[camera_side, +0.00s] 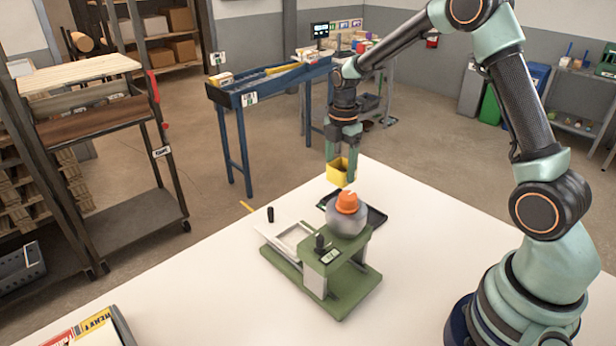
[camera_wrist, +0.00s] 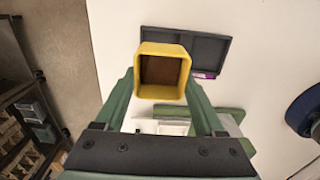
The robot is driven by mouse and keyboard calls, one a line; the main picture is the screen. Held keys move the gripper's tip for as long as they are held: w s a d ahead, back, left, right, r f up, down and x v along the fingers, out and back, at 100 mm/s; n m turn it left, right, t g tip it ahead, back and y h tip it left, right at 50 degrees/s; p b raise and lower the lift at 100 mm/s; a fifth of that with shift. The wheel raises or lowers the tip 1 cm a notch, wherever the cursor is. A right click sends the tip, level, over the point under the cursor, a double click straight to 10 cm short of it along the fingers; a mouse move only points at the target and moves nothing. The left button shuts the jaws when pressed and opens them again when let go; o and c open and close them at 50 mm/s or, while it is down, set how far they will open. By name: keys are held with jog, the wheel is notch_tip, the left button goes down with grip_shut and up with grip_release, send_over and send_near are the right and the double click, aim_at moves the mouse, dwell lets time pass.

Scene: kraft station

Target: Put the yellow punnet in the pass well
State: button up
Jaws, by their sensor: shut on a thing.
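The yellow punnet (camera_side: 336,173) is an open box with a brown inside, seen from above in the wrist view (camera_wrist: 160,92). My gripper (camera_side: 344,152) is shut on it and holds it in the air, above and behind the green machine. A dark tray (camera_side: 377,217) lies on the white table, partly hidden behind the machine. In the wrist view the tray (camera_wrist: 215,48) shows divided wells, partly covered by the punnet. I cannot tell which well is the pass well. The punnet is apart from the tray.
A green machine (camera_side: 340,290) with a clear bowl and orange lid (camera_side: 347,203) stands near the punnet. Packets (camera_side: 85,332) lie at the front left. The white table (camera_side: 200,290) is otherwise mostly clear.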

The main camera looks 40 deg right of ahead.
aim_at(339, 185)
jog(key=shift+f, duration=2.8)
jog(key=shift+f, duration=0.75)
jog(key=o, duration=1.3)
jog(key=shift+r, duration=0.15)
jog(key=shift+r, duration=3.9)
